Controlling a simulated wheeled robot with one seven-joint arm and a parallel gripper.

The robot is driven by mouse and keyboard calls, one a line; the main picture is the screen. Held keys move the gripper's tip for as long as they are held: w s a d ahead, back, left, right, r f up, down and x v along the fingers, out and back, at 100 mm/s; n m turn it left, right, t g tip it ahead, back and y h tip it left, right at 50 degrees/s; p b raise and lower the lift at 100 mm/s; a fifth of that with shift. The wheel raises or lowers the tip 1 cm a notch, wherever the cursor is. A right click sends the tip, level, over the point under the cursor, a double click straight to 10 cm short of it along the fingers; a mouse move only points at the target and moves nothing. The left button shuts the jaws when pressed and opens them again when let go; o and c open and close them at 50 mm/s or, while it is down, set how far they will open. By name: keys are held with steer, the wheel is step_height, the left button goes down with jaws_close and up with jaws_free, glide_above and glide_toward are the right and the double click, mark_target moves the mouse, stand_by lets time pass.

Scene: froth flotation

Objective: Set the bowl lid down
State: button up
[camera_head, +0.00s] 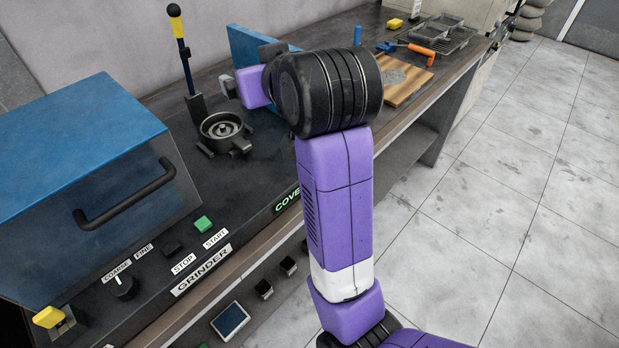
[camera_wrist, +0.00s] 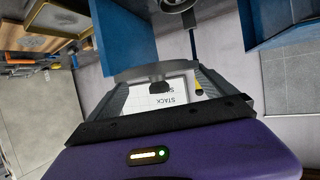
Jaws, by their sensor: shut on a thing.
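My gripper (camera_wrist: 160,88) is shut on the dark knob of the bowl lid (camera_wrist: 148,74), a grey disc seen nearly edge-on in the wrist view. The lid is beyond the fingers, and whether it touches anything below cannot be told. In the head view my arm hides most of the gripper, and I cannot make out the lid clearly. The round dark grinder bowl (camera_head: 222,126) stands uncovered on the bench, with a ringed centre. Part of it also shows at the top of the wrist view (camera_wrist: 174,4).
A blue hinged cover (camera_head: 80,150) stands at left, near a yellow-topped lever (camera_head: 180,50). A blue panel (camera_head: 250,45) rises behind my arm. A wooden board (camera_head: 405,82) and wire racks (camera_head: 438,36) occupy the far bench. A white label (camera_wrist: 165,100) reads "STACK".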

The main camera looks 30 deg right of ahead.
glide_above(277, 174)
step_height(277, 174, down, 16)
steer(key=shift+r+b, duration=0.1)
steer(key=shift+b, duration=0.25)
steer(key=shift+f, duration=2.45)
steer(key=shift+f, duration=0.1)
steer(key=o, duration=1.4)
steer(key=v, duration=1.2)
steer(key=shift+b, duration=0.4)
